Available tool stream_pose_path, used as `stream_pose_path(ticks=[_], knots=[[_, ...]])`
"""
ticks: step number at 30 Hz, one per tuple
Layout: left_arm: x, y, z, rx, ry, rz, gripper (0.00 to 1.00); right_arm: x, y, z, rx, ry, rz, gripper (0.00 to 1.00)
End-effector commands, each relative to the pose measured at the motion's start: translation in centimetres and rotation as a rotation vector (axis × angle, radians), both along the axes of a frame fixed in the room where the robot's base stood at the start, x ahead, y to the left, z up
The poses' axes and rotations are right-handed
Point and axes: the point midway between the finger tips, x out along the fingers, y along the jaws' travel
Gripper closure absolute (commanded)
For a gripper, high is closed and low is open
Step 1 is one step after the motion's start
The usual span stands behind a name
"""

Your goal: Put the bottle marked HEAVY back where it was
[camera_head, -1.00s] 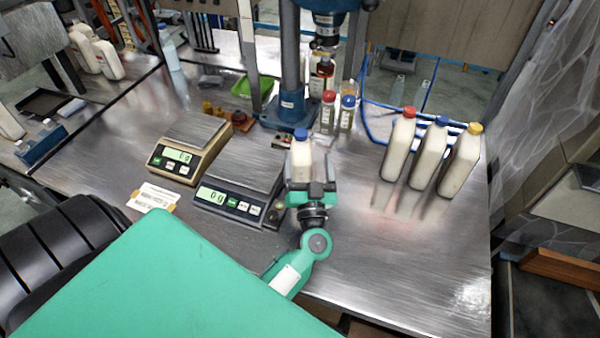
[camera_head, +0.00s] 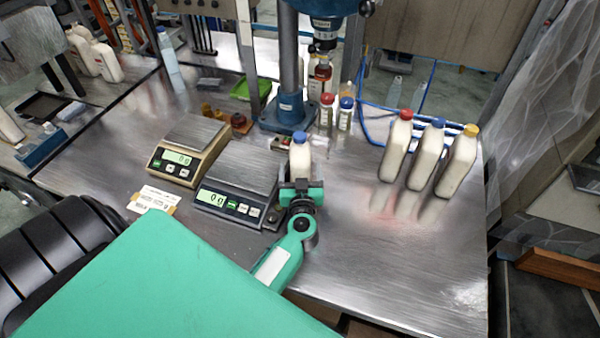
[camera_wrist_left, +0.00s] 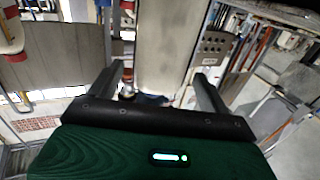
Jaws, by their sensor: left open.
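A white bottle with a blue cap (camera_head: 300,157) stands upright on the metal bench, just right of the dark scale. My left gripper (camera_head: 300,184) is open and empty on the near side of this bottle, with its jaws pointing at it. Its open fingers also show in the left wrist view (camera_wrist_left: 163,85). Three similar white bottles stand in a row on the right: one red-capped (camera_head: 396,148), one blue-capped (camera_head: 427,155) and one yellow-capped (camera_head: 458,161). No HEAVY marking is readable on any bottle. My right gripper is not in view.
A dark scale (camera_head: 238,184) and a tan scale (camera_head: 188,148) stand left of the gripper, with empty pans. A drill press column (camera_head: 290,60) and small red- and blue-capped bottles (camera_head: 336,113) stand behind. The bench front right is clear.

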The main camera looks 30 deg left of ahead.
Motion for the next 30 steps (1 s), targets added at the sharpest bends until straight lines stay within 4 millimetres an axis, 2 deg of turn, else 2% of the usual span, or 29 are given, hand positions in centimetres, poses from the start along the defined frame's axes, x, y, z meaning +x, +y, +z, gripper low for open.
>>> stream_pose_path(ticks=[11, 20, 30], knots=[[3.9, 2.7, -0.6, 0.002, 0.000, 0.001, 0.20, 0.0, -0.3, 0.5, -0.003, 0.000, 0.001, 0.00], [4.2, 3.0, -0.7, 0.000, 0.001, 0.001, 0.20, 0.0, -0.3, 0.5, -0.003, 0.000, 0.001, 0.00], [4.2, 3.0, -0.7, 0.000, 0.001, 0.001, 0.85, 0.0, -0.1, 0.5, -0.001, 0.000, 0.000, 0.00]])
